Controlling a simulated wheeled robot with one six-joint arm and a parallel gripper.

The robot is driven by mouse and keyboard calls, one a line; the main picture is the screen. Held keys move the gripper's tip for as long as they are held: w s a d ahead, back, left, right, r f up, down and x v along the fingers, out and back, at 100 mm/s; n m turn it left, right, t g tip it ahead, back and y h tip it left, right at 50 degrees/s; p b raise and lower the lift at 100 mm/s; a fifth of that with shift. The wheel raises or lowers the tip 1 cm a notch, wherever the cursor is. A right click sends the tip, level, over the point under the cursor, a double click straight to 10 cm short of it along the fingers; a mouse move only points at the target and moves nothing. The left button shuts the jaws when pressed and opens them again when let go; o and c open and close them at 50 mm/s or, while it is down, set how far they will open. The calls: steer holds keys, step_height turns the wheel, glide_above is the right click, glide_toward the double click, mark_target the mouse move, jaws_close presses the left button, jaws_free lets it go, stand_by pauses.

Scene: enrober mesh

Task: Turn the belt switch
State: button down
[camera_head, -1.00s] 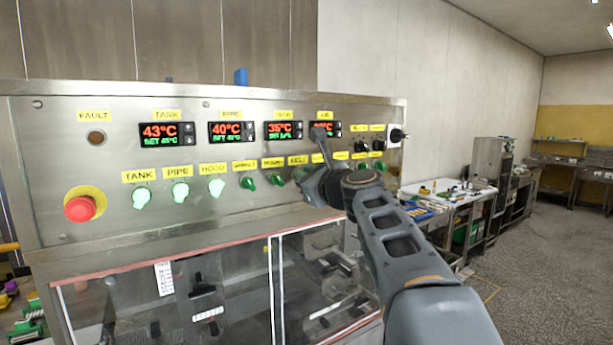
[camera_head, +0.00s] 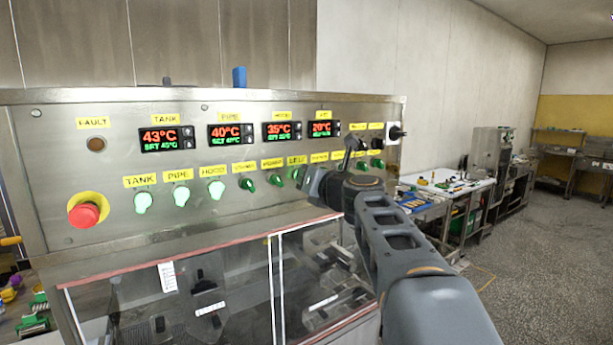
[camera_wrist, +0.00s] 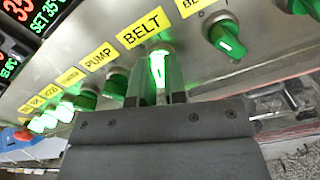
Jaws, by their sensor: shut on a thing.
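The belt switch (camera_wrist: 158,68) is a green knob on the steel panel, under the yellow BELT label (camera_wrist: 143,27). In the wrist view it glows bright green and its grip bar stands between my two fingers. My gripper (camera_wrist: 157,82) is shut on it, one finger on each side. In the head view my wrist and arm (camera_head: 400,235) reach the lower row of knobs from the right. There the fingertips and most of the switch are hidden or too small to make out.
A dark green knob (camera_wrist: 115,84) under the PUMP label sits close on the left, another (camera_wrist: 226,38) on the right. Lit TANK, PIPE and HOOD knobs and a red emergency button (camera_head: 84,214) are further left. A clear-sided hood (camera_head: 215,290) stands below.

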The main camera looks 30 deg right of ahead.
steer(key=shift+m, duration=0.9)
steer(key=c, duration=1.2)
jaws_free()
steer(key=shift+o, duration=0.2)
steer(key=shift+s, duration=0.1)
steer(key=s+d+b, duration=0.1)
steer(key=s+b, duration=0.2)
steer(key=s, duration=1)
steer(key=shift+s+d, duration=0.25)
steer(key=shift+d, duration=0.05)
